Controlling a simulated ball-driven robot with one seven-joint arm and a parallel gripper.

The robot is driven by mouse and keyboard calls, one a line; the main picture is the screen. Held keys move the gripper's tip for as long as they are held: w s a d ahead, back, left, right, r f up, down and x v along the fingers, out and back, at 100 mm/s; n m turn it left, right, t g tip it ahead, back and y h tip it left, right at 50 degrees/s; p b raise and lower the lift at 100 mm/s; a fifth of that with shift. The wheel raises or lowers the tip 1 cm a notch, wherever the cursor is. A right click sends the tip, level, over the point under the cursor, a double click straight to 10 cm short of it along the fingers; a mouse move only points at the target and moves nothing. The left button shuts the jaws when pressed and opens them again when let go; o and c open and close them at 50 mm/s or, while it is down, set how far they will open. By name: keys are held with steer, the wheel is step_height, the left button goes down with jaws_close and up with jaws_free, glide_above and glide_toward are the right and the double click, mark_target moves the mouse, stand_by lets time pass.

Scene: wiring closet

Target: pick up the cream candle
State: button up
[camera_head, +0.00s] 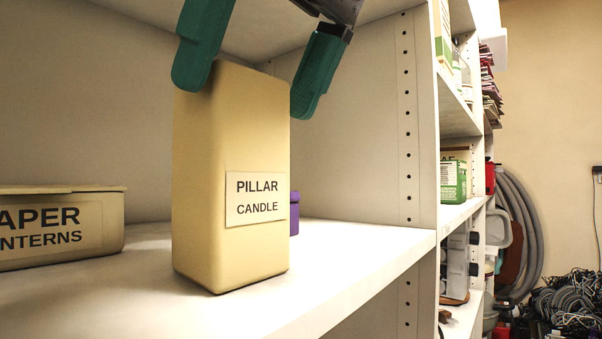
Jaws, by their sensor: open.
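The cream candle (222,150) is a tall block with rounded edges and a white label reading "PILLAR CANDLE". It stands upright on a white shelf (350,262), near the front edge. My gripper (254,88) reaches in from the top of the view with two green fingers. The fingers are spread apart around the candle's top, one at its upper left and one at its upper right. The left finger overlaps the candle's top left corner in the picture. I cannot tell whether either finger touches it. The gripper is open and holds nothing.
A cream box labelled "APER NTERNS" (60,228) sits on the shelf at the left. A purple object (294,213) is partly hidden behind the candle. A white upright panel (370,120) with holes bounds the shelf at the right. Cables (565,305) are heaped at the far right.

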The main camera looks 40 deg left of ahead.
mark_target(237, 133)
steer(key=shift+x, duration=2.75)
steer(key=shift+s+d+f, duration=0.1)
steer(key=shift+s+d, duration=0.05)
steer(key=shift+s, duration=0.05)
steer(key=c, duration=1.5)
steer(key=shift+c, duration=0.2)
